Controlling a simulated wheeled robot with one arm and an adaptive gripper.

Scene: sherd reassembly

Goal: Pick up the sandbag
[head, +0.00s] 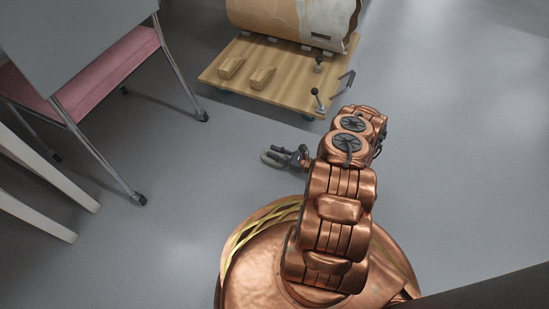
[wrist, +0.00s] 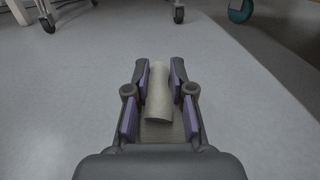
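The sandbag (wrist: 158,92) is a small pale, rounded roll. In the wrist view it lies lengthwise between the two fingers of my gripper (wrist: 160,80). The dark fingers with purple pads lean inward, and their tips meet the bag's sides, so the gripper looks shut on it. In the head view my gripper (head: 273,158) is low over the grey floor, left of my copper arm, with a small pale piece of the sandbag (head: 268,158) at its fingers. I cannot tell whether the bag touches the floor.
A wooden wheeled board (head: 225,82) with blocks, clamps and a large tan vessel (head: 290,16) stands beyond the gripper. The floor on the right (head: 455,150) is clear.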

